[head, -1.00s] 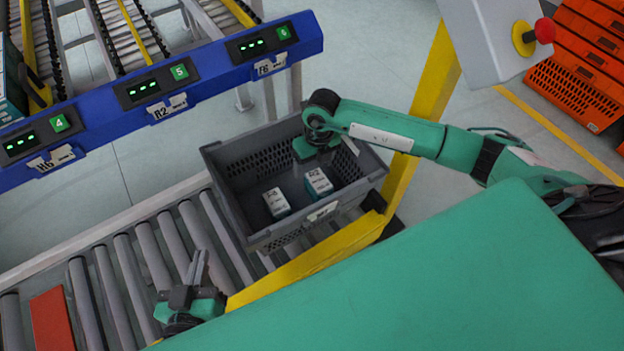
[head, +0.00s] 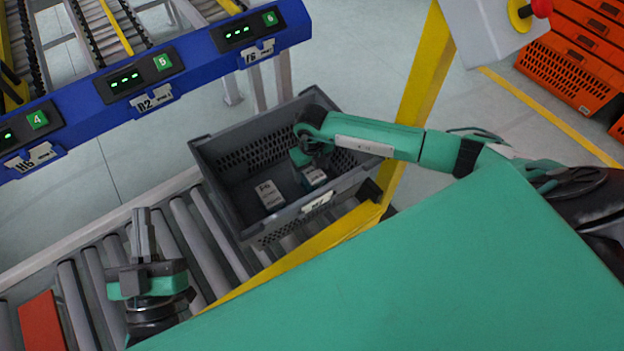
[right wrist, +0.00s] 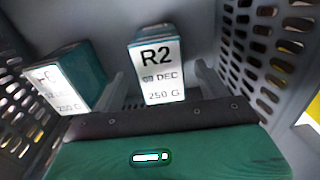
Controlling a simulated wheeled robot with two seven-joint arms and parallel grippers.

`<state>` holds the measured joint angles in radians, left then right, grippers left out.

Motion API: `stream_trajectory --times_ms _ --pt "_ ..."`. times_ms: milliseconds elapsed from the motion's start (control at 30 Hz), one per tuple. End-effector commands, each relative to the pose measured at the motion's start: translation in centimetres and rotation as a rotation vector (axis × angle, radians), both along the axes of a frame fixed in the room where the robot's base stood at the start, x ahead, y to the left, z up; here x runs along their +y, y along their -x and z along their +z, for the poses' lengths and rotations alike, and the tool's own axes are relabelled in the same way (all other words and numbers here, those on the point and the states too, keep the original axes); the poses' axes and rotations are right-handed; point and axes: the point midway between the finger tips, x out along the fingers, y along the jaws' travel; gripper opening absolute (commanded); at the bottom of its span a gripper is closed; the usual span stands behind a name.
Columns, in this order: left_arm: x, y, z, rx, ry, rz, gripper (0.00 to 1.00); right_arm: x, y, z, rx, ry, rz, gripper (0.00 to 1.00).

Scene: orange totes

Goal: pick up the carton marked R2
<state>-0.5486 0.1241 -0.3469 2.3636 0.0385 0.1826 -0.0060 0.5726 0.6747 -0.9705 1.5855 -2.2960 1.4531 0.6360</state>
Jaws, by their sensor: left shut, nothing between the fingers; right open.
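The carton marked R2 (right wrist: 158,70) is teal with a white label and stands in the grey tote (head: 225,207). In the head view the carton (head: 314,177) is partly hidden by my right gripper. My right gripper (right wrist: 160,90) is open, with one finger on each side of the carton in the wrist view; I see gaps between fingers and carton. The right gripper (head: 308,163) reaches down into the tote in the head view. My left gripper (head: 143,230) is shut and empty above the rollers, left of the tote.
A second teal and white carton (head: 270,195) is in the tote, left of R2; it also shows in the wrist view (right wrist: 62,88). The tote walls are close around my right gripper. A yellow post (head: 415,90) stands right of the tote. A red panel (head: 42,322) lies on the rollers.

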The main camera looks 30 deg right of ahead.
Motion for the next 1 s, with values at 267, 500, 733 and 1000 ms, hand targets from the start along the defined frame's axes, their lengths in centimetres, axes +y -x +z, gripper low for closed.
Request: stream_trajectory --times_ms 267,500,733,1000 --pt "1.3 0.7 3.9 -0.228 0.054 0.034 0.00 -0.1 0.0 -3.2 0.002 0.000 -0.001 0.75" --pt "1.6 0.9 4.8 -0.276 0.066 0.041 0.00 0.0 0.0 -3.7 0.000 -0.001 0.000 0.75" --pt "1.6 0.9 4.8 -0.274 0.065 0.041 0.00 0.0 0.0 -3.6 0.000 -0.001 0.000 0.54" --pt "1.6 0.9 4.8 -0.275 0.066 0.040 0.00 0.0 0.0 -3.6 0.000 -0.001 0.000 0.20"
